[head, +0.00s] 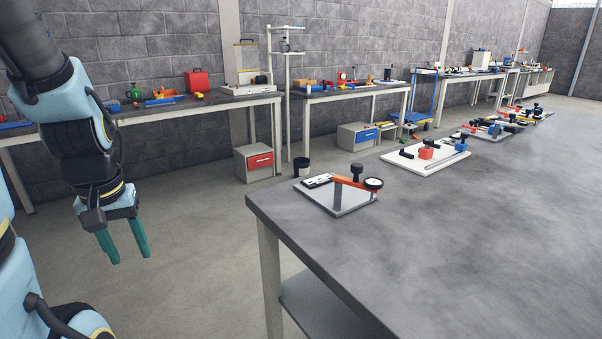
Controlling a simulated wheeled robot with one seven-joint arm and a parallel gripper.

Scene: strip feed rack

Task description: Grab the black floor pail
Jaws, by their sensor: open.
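The black floor pail (301,167) stands upright on the floor beyond the far left corner of the big grey table. It is small in the head view and its lower part is partly hidden by the table and the fixture plate on it. My gripper (129,260) hangs at the left over open floor, its two green fingers pointing down and apart. It is open and empty, well to the left of the pail and much closer to me.
The big grey table (480,235) fills the right, with a gauge fixture (352,190) near its corner. A cabinet with a red drawer (254,162) stands left of the pail. Benches line the wall. Floor between me and the benches (195,225) is clear.

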